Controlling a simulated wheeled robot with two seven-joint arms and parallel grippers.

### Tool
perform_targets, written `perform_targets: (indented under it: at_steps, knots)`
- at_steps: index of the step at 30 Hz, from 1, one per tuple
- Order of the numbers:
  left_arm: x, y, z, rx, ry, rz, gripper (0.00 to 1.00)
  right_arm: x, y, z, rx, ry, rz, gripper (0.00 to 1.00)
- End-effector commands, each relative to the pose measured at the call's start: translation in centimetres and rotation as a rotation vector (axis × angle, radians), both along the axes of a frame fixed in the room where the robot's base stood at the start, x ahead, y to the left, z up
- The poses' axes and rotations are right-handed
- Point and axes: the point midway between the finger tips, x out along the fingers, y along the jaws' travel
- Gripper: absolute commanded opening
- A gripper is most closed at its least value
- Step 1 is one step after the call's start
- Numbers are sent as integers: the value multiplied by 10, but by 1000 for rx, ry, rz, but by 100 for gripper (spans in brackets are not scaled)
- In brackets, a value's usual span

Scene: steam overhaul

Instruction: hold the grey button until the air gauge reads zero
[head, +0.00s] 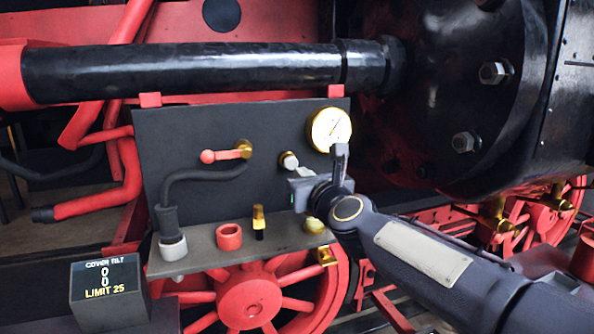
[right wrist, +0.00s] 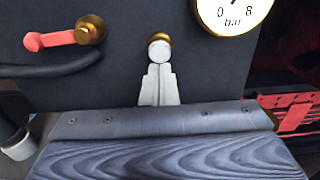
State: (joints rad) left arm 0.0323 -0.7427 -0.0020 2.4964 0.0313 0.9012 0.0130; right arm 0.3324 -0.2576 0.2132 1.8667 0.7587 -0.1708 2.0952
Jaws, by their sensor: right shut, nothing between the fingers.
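The grey button (head: 287,159) sits in a brass collar on the dark upright panel. It also shows in the right wrist view (right wrist: 159,48), straight beyond my fingertips. My right gripper (head: 297,176) is shut and empty, its fingertips (right wrist: 159,70) at the lower edge of the button. I cannot tell whether they touch it. The round air gauge (head: 330,130) with a brass rim is right of and above the button. Its needle slants up to the right, too small to read. In the right wrist view only the gauge's lower part (right wrist: 232,10) shows, marked 0, 8 and bar. My left gripper is not in view.
Left of the button is a red-handled brass valve (head: 228,154) with a black hose (head: 183,178). Below, a shelf (head: 197,254) bears a red ring (head: 229,236) and a brass-topped piece (head: 259,221). A black cylinder (head: 440,100) stands close on the right.

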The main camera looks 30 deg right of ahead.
Motion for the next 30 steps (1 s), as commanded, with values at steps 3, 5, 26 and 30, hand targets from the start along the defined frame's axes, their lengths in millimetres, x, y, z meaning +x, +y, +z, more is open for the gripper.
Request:
perform_targets:
  at_steps: [3, 5, 26, 30]
  knots:
    - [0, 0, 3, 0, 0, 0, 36, 20, -5, 0, 0, 2, 1, 0]
    - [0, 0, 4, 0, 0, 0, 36, 28, -7, 0, 1, 2, 1, 0]
    - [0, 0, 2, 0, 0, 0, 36, 55, -13, -1, 2, -1, 3, 0]
    - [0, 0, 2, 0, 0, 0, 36, 65, -17, 1, -1, -2, 0, 0]
